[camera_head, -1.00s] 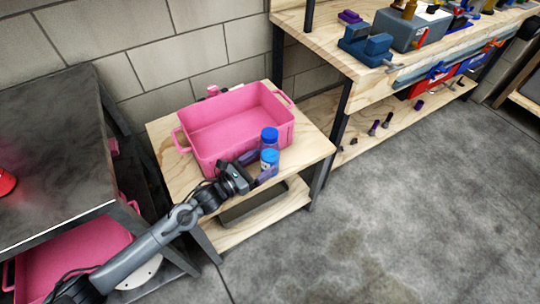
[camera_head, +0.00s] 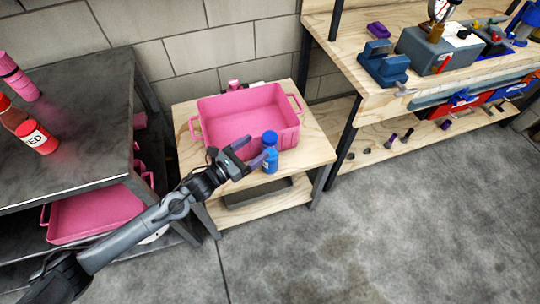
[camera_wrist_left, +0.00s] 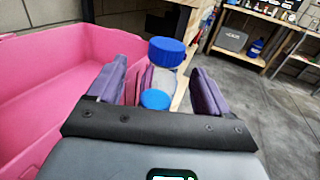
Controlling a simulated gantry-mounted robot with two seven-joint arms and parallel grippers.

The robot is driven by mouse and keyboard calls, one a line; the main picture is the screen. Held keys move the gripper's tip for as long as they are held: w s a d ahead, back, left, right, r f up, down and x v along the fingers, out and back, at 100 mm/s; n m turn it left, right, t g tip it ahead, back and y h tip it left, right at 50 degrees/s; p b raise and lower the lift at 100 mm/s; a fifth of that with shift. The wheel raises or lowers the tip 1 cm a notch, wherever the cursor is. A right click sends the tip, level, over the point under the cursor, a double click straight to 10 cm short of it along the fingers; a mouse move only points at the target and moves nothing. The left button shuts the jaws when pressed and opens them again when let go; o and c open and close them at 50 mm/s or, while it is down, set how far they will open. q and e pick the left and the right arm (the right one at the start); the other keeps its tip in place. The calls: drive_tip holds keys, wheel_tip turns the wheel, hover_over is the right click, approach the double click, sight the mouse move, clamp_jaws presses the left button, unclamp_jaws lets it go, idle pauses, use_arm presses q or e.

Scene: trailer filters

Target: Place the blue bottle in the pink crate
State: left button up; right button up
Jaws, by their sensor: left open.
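The pink crate (camera_head: 235,122) stands open and empty on a small wooden table; its wall fills the left of the left wrist view (camera_wrist_left: 45,80). A blue bottle (camera_head: 271,155) with a blue cap stands upright beside the crate's near right corner. My right gripper is not in view.
A dark table (camera_head: 85,130) at left holds red bottles (camera_head: 35,136). Another pink crate (camera_head: 90,215) sits on its lower shelf. A wooden workbench (camera_head: 365,95) with a vise (camera_head: 384,66) and tools stands at right. The floor in front is clear.

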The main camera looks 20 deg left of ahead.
sight(264, 143)
use_arm(q)
drive_tip(key=shift+w+d+f, duration=0.1)
drive_tip(key=shift+w+d, duration=0.55)
drive_tip(key=shift+w, duration=0.05)
drive_tip(key=shift+w+d+b, duration=0.2)
drive_tip(key=shift+w+b, duration=0.05)
drive_tip(key=shift+b, duration=0.25)
drive_tip(key=b+x, duration=0.1)
drive_tip(key=x, duration=0.2)
drive_tip(key=shift+w+d, duration=0.1)
drive_tip(key=shift+w+d+b, duration=0.3)
drive_tip(key=shift+w+b, duration=0.05)
drive_tip(key=shift+w, duration=0.1)
drive_tip(key=shift+s, duration=0.1)
drive_tip(key=shift+a, duration=0.1)
drive_tip(key=shift+c, duration=0.4)
clamp_jaws()
